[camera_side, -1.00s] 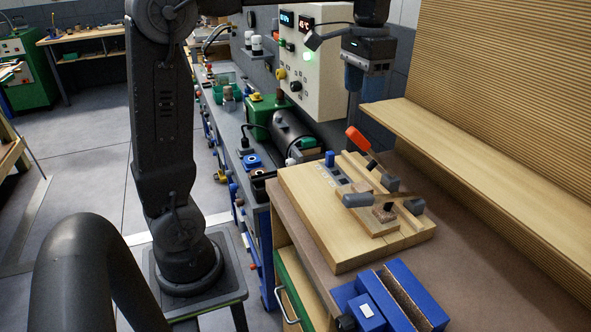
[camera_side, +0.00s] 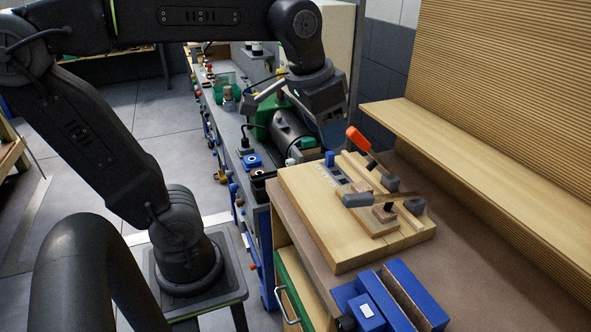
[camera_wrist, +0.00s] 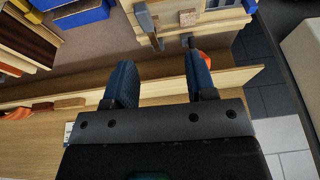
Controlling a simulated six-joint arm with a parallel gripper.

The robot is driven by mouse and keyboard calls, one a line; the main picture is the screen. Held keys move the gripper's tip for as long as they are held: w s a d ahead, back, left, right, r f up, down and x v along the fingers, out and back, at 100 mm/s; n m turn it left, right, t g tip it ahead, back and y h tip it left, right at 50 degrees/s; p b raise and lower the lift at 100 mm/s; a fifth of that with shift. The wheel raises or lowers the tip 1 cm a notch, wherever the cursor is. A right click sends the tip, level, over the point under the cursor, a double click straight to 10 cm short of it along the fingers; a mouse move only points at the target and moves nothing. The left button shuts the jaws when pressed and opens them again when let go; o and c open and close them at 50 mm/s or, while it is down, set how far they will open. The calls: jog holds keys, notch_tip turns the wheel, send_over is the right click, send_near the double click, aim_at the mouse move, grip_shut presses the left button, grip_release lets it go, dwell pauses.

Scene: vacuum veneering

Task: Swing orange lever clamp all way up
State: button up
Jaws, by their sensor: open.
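The orange lever clamp (camera_side: 357,139) is at the back of the wooden fixture board (camera_side: 310,212). Its orange handle is tilted, rising up and to the left from its dark pivot. In the wrist view a bit of orange lever (camera_wrist: 207,61) shows beside the right-hand finger, which hides most of it. My gripper (camera_side: 334,134) is just left of and above the handle in the side view, pointing down, apart from it as far as I can tell. In the wrist view my gripper (camera_wrist: 158,72) is open, with nothing between its fingers.
A blue vise (camera_side: 400,298) sits at the front. A wooden shelf (camera_side: 480,170) runs along the right.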

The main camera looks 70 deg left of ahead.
jog(key=s+d+f+t, duration=0.2)
jog(key=s+f, duration=0.4)
jog(key=shift+w+r, duration=0.1)
notch_tip(320, 180, up, 10)
jog(key=r+g, duration=0.1)
jog(key=g, duration=0.5)
send_over(358, 140)
jog(key=a, duration=0.1)
jog(key=f, duration=0.9)
jog(key=w+f, duration=0.1)
jog(key=f, duration=0.3)
jog(key=shift+a+f, duration=0.1)
jog(key=shift+f, duration=0.15)
jog(key=shift+c, duration=0.3)
grip_shut()
